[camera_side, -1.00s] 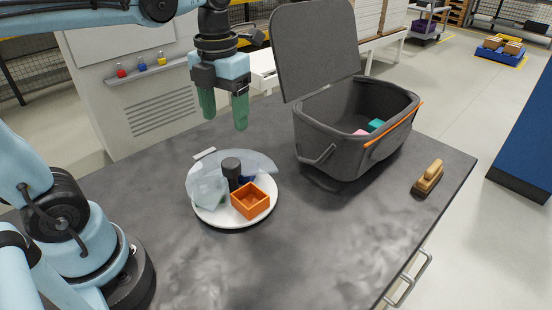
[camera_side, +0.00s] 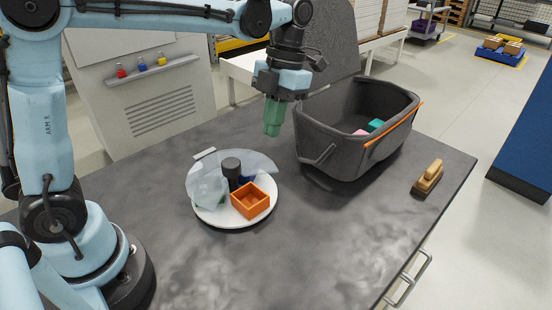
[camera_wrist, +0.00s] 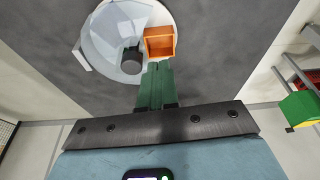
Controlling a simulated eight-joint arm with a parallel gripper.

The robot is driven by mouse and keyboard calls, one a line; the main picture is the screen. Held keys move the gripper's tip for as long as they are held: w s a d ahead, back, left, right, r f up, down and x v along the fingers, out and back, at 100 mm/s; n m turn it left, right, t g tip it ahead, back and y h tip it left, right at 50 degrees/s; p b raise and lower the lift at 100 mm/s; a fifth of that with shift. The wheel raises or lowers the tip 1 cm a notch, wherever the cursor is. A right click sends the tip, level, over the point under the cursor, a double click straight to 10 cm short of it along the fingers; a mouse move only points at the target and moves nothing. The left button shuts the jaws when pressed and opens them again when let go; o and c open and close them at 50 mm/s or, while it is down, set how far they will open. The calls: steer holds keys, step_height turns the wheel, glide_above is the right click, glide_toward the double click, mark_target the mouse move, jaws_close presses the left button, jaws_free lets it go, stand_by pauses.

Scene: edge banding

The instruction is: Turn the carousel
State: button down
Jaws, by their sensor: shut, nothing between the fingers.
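The carousel is a round white turntable (camera_side: 233,218) on the dark table, with a dark knob (camera_side: 231,168) at its middle. A clear cover (camera_side: 206,188) spans its left and back part. An orange open box (camera_side: 250,201) sits uncovered at the front right; a blue thing shows partly behind the knob. A white tab (camera_side: 204,154) sticks out at the back left. My gripper (camera_side: 272,133) is shut and empty, above the table behind and right of the carousel. In the wrist view the green fingers (camera_wrist: 160,66) are together, their tips appearing just below the orange box (camera_wrist: 160,42).
A dark grey bin (camera_side: 345,150) with an open lid stands to the right, close to my gripper, holding pink and teal pieces. A wooden-handled brush (camera_side: 428,178) lies near the right table edge. The table front is clear.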

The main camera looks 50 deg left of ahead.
steer(key=shift+m+g, duration=0.5)
steer(key=shift+g, duration=0.2)
steer(key=shift+s+d+f, duration=0.25)
steer(key=shift+d+f, duration=0.25)
steer(key=shift+f, duration=1.55)
steer(key=shift+s+d+f, duration=0.25)
steer(key=shift+d+f, duration=0.2)
steer(key=shift+f, duration=1.6)
steer(key=shift+s+d+f, duration=0.25)
steer(key=shift+d+f, duration=0.25)
steer(key=shift+f, duration=1.55)
steer(key=shift+s+d, duration=0.35)
steer(key=shift+s, duration=0.35)
steer(key=shift+s+d, duration=0.25)
steer(key=shift+s, duration=0.55)
steer(key=shift+s+d, duration=0.15)
steer(key=shift+s, duration=1.3)
steer(key=shift+s+a, duration=0.2)
steer(key=shift+s, duration=0.65)
steer(key=shift+s+a, duration=0.2)
steer(key=shift+s, duration=0.6)
steer(key=shift+s+a, duration=0.3)
steer(key=shift+s, duration=0.2)
steer(key=shift+s+a, duration=0.25)
steer(key=shift+s, duration=0.2)
steer(key=shift+s+a+r, duration=0.1)
steer(key=shift+s+a, duration=0.15)
steer(key=shift+s, duration=0.1)
